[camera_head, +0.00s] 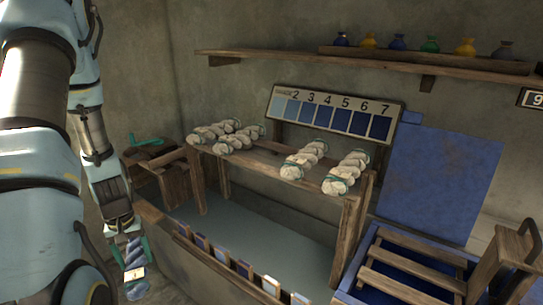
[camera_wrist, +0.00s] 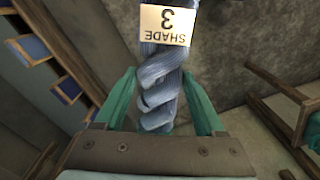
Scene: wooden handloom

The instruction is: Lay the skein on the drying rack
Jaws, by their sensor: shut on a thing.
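My gripper (camera_head: 133,248) is at the lower left in the head view, with its teal fingers shut on a twisted blue skein (camera_head: 135,257). The skein hangs down with a pale tag on it. In the wrist view the skein (camera_wrist: 160,78) runs between the two fingers, and its tag (camera_wrist: 165,25) reads SHADE 3, upside down. A wooden rack (camera_head: 262,165) with several white skeins on its bars stands right of my gripper. A slatted wooden frame (camera_head: 415,265) over blue is at the lower right. I cannot tell which of them is the drying rack.
A low trough wall (camera_head: 160,222) with blue and pale tabs lies right of my gripper. A numbered shade board (camera_head: 335,116) stands behind the rack. A wall shelf (camera_head: 390,62) holds several small colored pouches. A wooden box (camera_head: 160,172) with a green handle stands left of the rack.

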